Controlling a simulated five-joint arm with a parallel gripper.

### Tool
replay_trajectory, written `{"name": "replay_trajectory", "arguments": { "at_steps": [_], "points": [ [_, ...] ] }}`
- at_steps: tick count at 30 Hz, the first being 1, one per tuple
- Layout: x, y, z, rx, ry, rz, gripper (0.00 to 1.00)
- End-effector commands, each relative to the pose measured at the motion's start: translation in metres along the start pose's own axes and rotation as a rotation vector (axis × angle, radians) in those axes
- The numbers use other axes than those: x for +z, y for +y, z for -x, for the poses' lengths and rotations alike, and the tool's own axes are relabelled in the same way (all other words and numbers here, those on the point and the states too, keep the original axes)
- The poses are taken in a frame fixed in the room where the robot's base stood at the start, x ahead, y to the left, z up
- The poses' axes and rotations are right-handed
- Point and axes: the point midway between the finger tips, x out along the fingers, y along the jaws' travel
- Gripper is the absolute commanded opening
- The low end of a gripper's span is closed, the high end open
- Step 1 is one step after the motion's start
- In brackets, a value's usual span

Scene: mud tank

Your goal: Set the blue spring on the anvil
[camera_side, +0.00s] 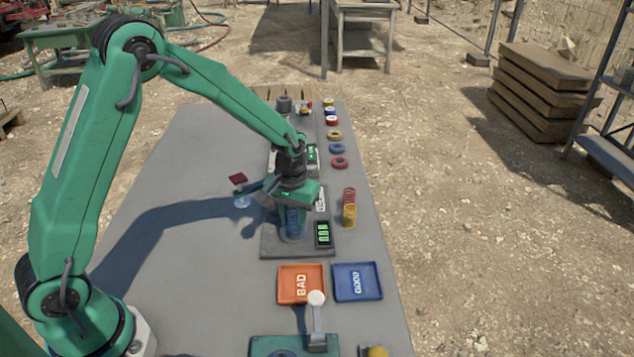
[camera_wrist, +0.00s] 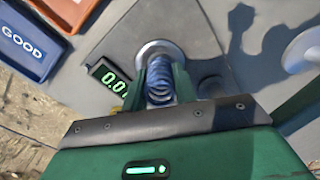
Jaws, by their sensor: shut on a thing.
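The blue spring (camera_side: 292,221) is upright between the fingers of my gripper (camera_side: 292,226), which is shut on it. It also shows in the wrist view (camera_wrist: 160,84), between the green fingers of my gripper (camera_wrist: 160,82). The anvil, a pale round metal disc (camera_side: 293,237), lies directly below the spring on a grey base plate (camera_side: 283,252). In the wrist view the anvil (camera_wrist: 154,46) shows just past the spring's end. I cannot tell whether the spring touches it. A black display with green digits (camera_side: 323,234) sits beside the anvil.
A red spring (camera_side: 349,195) and a yellow spring (camera_side: 349,215) stand to the right. An orange BAD tray (camera_side: 281,298) and a blue GOOD tray (camera_side: 358,297) lie in front. Several coloured rings, including a red one (camera_side: 339,162), line the right edge. The table's left is mostly clear.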

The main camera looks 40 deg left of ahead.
Motion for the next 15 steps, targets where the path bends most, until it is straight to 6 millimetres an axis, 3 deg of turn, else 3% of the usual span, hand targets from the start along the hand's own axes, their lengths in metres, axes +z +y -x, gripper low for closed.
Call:
{"name": "replay_trajectory", "arguments": {
  "at_steps": [15],
  "points": [
    [0.0003,-0.0001,-0.0078,0.0,-0.001,0.0,0.06]
  ]
}}
